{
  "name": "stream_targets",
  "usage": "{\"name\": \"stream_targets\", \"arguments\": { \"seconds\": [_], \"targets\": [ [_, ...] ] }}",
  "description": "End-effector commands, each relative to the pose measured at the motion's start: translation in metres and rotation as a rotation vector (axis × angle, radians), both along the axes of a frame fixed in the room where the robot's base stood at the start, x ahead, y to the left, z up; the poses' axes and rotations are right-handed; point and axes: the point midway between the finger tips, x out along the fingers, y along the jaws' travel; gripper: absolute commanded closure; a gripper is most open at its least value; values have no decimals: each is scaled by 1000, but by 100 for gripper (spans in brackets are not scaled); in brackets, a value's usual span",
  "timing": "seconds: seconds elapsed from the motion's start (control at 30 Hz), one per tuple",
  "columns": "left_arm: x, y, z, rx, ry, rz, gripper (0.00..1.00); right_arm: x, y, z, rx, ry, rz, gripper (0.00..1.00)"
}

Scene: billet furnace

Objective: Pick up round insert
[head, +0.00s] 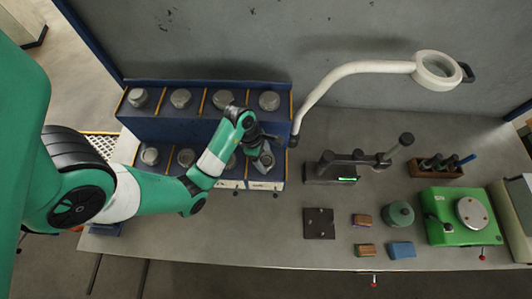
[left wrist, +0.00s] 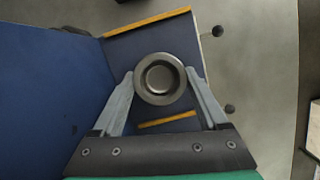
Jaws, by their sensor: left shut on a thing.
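The round insert (left wrist: 160,79) is a grey metal ring-like piece with a recessed centre. In the left wrist view it sits between the two grey fingers of my left gripper (left wrist: 160,88), which is shut on it. In the head view my left gripper (head: 264,160) is at the right end of the front row of the blue rack (head: 160,123). The insert is mostly hidden there by the gripper. I cannot tell whether it still touches the rack. My right gripper is not in view.
Other round metal pieces stand in rack bays, such as one at the back right (head: 269,100). A white magnifier lamp (head: 350,70) arches behind. A dark gauge stand (head: 330,172), a black plate (head: 319,223) and a green device (head: 455,216) stand to the right on the grey bench.

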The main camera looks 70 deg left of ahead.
Motion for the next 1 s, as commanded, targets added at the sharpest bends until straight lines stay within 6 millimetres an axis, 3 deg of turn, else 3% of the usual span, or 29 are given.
{"name": "stream_targets", "arguments": {
  "seconds": [0.27,0.53,0.8,1.0],
  "targets": [
    [0,0,7,1,-1,-1,100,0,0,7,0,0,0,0],
    [-2,-1,44,0,-1,0,100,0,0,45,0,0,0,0],
    [-46,-23,106,1,3,2,100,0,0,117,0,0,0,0],
    [-93,-47,120,5,5,2,100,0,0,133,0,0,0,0]
  ]
}}
